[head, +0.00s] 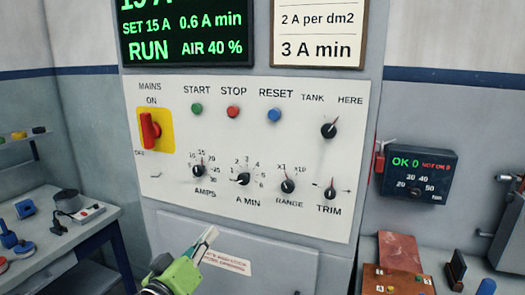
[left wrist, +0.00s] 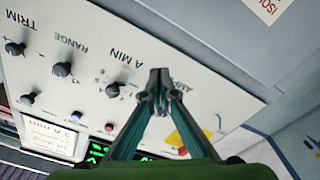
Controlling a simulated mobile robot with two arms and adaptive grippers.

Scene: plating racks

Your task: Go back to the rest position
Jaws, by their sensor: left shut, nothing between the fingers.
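My left gripper (head: 208,238) shows at the bottom of the head view, below the control panel (head: 255,205). Its green body is low and its pale fingers point up and to the right. In the left wrist view the two fingers of the left gripper (left wrist: 160,78) meet at the tips, shut and empty, with the panel, seen upside down, behind them. Whether the tips touch the panel cannot be told; they appear apart from it. My right gripper is in neither view.
The panel carries a red mains switch (head: 150,130), buttons, an AMPS knob (head: 198,171) and an A MIN knob (head: 243,179). A workbench (head: 95,218) with small items stands at left. A dark meter box (head: 420,172) is on the right wall, above a brown box (head: 395,281).

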